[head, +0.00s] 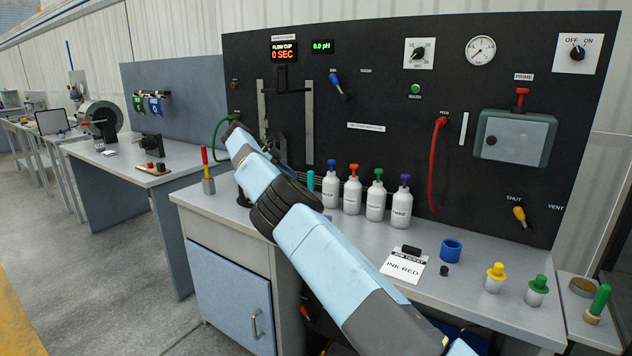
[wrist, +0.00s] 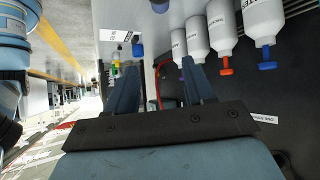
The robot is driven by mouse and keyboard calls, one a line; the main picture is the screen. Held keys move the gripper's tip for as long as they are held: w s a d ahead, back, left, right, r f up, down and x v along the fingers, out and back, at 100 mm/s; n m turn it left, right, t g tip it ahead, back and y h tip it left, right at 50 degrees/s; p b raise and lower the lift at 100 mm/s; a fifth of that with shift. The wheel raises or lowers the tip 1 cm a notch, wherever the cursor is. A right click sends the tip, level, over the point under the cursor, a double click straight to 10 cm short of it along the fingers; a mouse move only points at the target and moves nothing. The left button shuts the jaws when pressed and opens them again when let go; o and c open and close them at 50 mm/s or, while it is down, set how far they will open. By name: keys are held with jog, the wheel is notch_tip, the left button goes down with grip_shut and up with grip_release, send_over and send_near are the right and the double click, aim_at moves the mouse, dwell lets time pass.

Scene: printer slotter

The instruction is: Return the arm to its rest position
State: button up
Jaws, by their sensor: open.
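My light-blue arm (head: 320,245) reaches from the lower right of the head view across the workbench toward the black panel. Its far end is near the left part of the panel, left of the bottles. My gripper (wrist: 162,72) shows in the wrist view with its two dark fingers spread apart and nothing between them. In the head view the fingers are largely hidden behind the arm or lost against the dark panel. The wrist view is turned over, with the bottles pointing down from the top right.
White bottles (head: 352,195) with coloured caps stand beside my arm. The black panel (head: 400,110) carries a red hose (head: 435,165), knobs and a grey box (head: 514,138). A job ticket (head: 404,265), blue ring (head: 451,250) and yellow-capped jar (head: 494,278) occupy the bench front. Floor at left is clear.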

jog(key=d+r+n+y, duration=0.1)
jog(key=d+r, duration=0.2)
jog(key=d, duration=0.3)
jog(key=d+r+g+y, duration=0.1)
jog(key=d+r+y, duration=0.15)
jog(key=d, duration=0.35)
jog(key=d+r+n, duration=0.1)
jog(key=d+r, duration=0.3)
jog(key=d, duration=0.2)
jog(key=s+d+r+n+t+y, duration=0.1)
jog(key=s+d+r+n+y, duration=0.1)
jog(key=s+d+r, duration=0.35)
jog(key=s+d+r+n+y, duration=0.2)
jog(key=s+d+y, duration=0.1)
jog(key=s+d, duration=0.55)
jog(key=s+d+r+n+t+y, duration=0.1)
jog(key=s+n+t, duration=0.15)
jog(key=s, duration=0.65)
jog(key=s+d+r+n+t+y, duration=0.1)
jog(key=s+d+n, duration=0.15)
jog(key=s, duration=0.75)
jog(key=s+a+f+n+t, duration=0.1)
jog(key=s+f+n, duration=0.2)
jog(key=s, duration=0.7)
jog(key=s+a+f+n+t, duration=0.2)
jog(key=s+f+n, duration=0.2)
jog(key=s, duration=0.5)
jog(key=shift+s+a+f, duration=0.3)
jog(key=shift+s+f, duration=0.05)
jog(key=shift+f, duration=0.6)
